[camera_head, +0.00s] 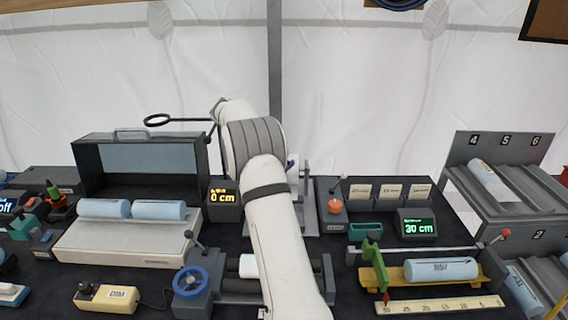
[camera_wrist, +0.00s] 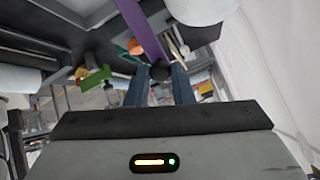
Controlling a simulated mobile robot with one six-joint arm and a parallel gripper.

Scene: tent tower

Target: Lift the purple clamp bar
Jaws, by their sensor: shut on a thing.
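The purple clamp bar (camera_wrist: 139,27) shows in the wrist view, running from the top edge down to a dark round knob (camera_wrist: 160,70) at its end. My gripper (camera_wrist: 160,78) is shut on the knob end of the bar, with a blue-grey finger on each side. In the head view my white arm hides the gripper and nearly all of the bar. Only a small purple sliver (camera_head: 290,162) shows beside the arm, at a grey upright frame (camera_head: 306,190). I cannot tell whether the bar is raised.
A display reading 0 cm (camera_head: 225,197) stands left of my arm. Right of it are an orange-knobbed box (camera_head: 334,206) and a display reading 30 cm (camera_head: 417,227). A blue roll (camera_head: 440,270) lies on a yellow stand. A grey numbered rack (camera_head: 520,190) stands at the right.

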